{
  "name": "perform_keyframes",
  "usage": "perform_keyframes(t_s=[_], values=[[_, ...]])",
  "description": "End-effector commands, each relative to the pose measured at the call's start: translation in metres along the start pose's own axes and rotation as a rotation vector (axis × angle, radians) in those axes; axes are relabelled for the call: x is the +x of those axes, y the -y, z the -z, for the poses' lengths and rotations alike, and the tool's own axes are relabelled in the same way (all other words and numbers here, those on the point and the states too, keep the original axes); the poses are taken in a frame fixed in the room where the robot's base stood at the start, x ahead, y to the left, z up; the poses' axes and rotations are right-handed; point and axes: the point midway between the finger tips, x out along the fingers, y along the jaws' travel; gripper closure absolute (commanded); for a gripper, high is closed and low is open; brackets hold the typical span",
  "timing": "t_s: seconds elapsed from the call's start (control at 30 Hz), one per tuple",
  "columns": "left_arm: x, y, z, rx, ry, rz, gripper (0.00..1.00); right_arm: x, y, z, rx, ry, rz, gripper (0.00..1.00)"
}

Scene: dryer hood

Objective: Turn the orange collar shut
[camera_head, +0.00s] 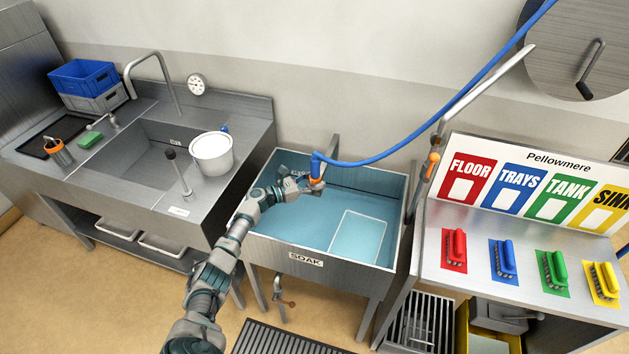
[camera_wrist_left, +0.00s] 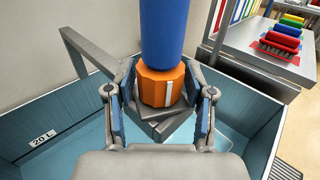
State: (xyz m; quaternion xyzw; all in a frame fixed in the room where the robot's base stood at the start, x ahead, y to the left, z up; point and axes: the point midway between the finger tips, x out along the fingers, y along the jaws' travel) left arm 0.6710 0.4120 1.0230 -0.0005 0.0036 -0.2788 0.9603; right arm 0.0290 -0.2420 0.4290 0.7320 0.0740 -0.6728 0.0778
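The orange collar (camera_wrist_left: 160,87) sits around the lower end of the blue hose (camera_wrist_left: 163,35), above a grey metal fitting (camera_wrist_left: 160,122). In the head view the collar (camera_head: 317,185) is small and partly hidden by my gripper, at the back of the soak sink (camera_head: 305,262). A pale mark runs down the collar's near face, right of its middle. My left gripper (camera_wrist_left: 161,75) has one finger on each side of the collar, with little or no gap. I cannot tell whether both fingers press on it. My right gripper is not in view.
A steel counter with a white bucket (camera_head: 211,153) is left. Several coloured brushes, including a red one (camera_head: 454,247), lie on the right bench (camera_head: 520,297). The sink's right half holds only a pale rectangle (camera_head: 357,237).

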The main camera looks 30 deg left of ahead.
Motion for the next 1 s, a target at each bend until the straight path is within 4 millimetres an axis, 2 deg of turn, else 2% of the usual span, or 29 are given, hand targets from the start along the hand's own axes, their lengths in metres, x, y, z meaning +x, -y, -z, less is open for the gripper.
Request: perform_keyframes(t_s=[0.3, 0.43, 0.57, 0.8, 1.0], values=[[-0.001, 0.0, -0.003, 0.002, 0.005, -0.001, 0.33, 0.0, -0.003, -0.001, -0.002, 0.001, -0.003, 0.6], [-0.009, 0.0, -0.003, 0.001, 0.004, -0.001, 0.33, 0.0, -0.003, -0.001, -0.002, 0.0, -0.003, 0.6], [-0.033, 0.0, -0.002, 0.003, 0.002, -0.001, 0.33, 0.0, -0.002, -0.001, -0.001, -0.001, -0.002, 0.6], [-0.087, -0.002, 0.001, 0.0, 0.001, 0.0, 0.33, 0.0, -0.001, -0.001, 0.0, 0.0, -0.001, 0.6], [-0.113, -0.002, 0.001, -0.002, 0.002, 0.0, 0.33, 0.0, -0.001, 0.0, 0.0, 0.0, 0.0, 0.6]])
